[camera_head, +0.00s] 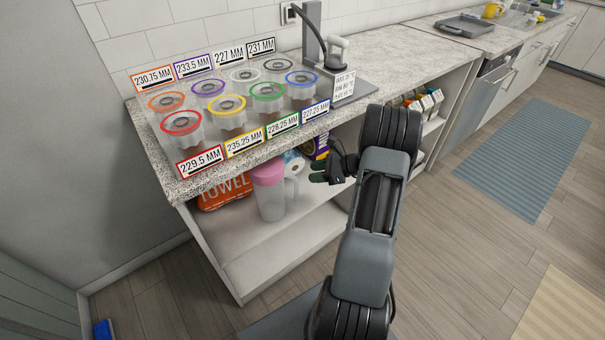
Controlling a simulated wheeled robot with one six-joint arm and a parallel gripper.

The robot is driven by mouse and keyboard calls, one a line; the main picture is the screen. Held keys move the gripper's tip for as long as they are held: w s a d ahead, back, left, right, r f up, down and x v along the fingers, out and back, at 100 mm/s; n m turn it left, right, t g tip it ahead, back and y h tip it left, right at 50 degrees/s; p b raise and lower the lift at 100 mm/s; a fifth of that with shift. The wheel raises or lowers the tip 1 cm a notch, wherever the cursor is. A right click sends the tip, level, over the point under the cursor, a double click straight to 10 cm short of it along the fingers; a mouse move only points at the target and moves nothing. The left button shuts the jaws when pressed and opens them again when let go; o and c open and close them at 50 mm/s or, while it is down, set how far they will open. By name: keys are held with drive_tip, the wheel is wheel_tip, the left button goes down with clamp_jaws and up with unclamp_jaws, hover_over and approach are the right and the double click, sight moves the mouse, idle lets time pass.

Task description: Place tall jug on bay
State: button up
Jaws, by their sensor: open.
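A tall clear jug (271,200) with a pink lid stands upright on the shelf under the counter. Several bays lie on the counter in two rows, each a clear cup with a coloured ring and a millimetre label. The front row has red (182,123), yellow (227,104), green (267,92) and blue (301,78) rings. The back row has orange (167,101), purple (208,88), white (245,75) and black (277,64) rings. My gripper (322,174) is open and empty, to the right of the jug at the shelf opening, apart from it.
An orange towel pack (224,192) is left of the jug, and a white roll (293,165) sits behind it. A dark stand (340,88) with a small sign is at the right of the bays. The counter edge overhangs the shelf. Floor in front is mostly clear.

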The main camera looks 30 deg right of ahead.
drive_tip(key=s+a+r+n+g+h, duration=0.2)
drive_tip(key=s+a+r+n+h, duration=0.3)
drive_tip(key=a+n, duration=0.5)
drive_tip(key=s+a+r+n+g+h, duration=0.3)
drive_tip(key=s+a+r+n, duration=0.6)
drive_tip(key=n, duration=0.6)
drive_tip(key=s+a+h, duration=0.1)
drive_tip(key=s+h, duration=0.1)
drive_tip(key=shift+s+a+r+g+h, duration=0.25)
drive_tip(key=shift+a+g+h, duration=0.05)
wheel_tip(320, 180, up, 15)
drive_tip(key=p, duration=1.3)
drive_tip(key=shift+w+a+t, duration=0.15)
drive_tip(key=shift+a+t, duration=0.1)
drive_tip(key=shift+t, duration=0.15)
